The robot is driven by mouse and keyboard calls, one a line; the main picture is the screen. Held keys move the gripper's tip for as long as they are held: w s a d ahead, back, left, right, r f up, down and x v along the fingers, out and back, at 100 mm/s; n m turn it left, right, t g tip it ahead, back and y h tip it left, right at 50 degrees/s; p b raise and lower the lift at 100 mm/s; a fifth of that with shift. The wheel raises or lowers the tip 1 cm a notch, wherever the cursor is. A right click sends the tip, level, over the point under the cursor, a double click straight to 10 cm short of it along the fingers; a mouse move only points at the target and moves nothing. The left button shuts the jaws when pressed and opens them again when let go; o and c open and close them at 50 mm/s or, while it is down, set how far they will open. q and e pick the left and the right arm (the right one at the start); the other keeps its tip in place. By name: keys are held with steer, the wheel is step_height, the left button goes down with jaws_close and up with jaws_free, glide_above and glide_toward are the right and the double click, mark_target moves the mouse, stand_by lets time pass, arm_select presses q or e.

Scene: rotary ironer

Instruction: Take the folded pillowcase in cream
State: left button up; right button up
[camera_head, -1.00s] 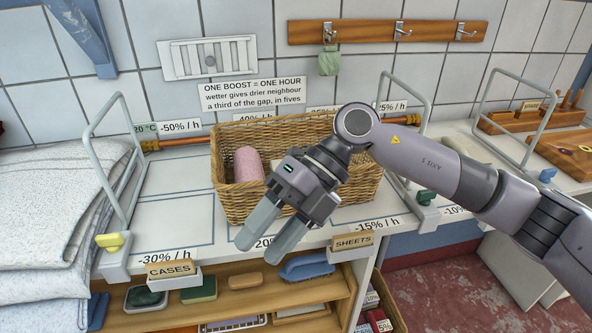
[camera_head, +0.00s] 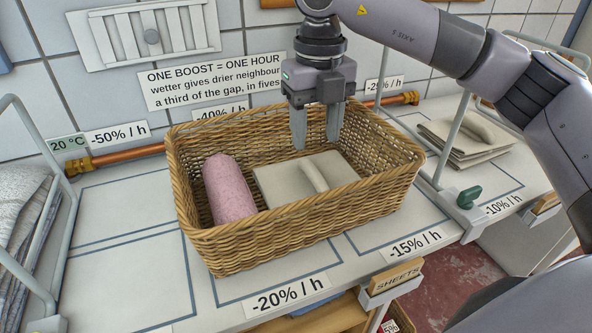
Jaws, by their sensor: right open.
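The cream folded pillowcase (camera_head: 283,182) lies flat in the wicker basket (camera_head: 285,235), with a raised cream roll (camera_head: 315,177) across its top. A pink speckled rolled cloth (camera_head: 228,188) lies to its left in the same basket. My right gripper (camera_head: 317,140) points down over the back part of the basket. Its two fingers are apart with nothing between them. The fingertips look above and behind the cream pillowcase; whether they touch anything is hard to tell. My left gripper is not in view.
A stack of cream folded cloth (camera_head: 467,138) lies on the shelf at right. Metal rail frames (camera_head: 452,140) stand beside the basket. A copper pipe (camera_head: 125,155) runs behind it. The marked shelf area left of the basket (camera_head: 128,235) is bare.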

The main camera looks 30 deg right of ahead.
mark_target(311, 168)
steer(key=shift+w+d+f, duration=0.1)
steer(key=shift+w, duration=0.1)
steer(key=shift+f, duration=0.2)
step_height(311, 168, down, 6)
steer(key=shift+w+f, duration=0.15)
steer(key=shift+f, duration=0.1)
steer(key=shift+a, duration=0.2)
jaws_close()
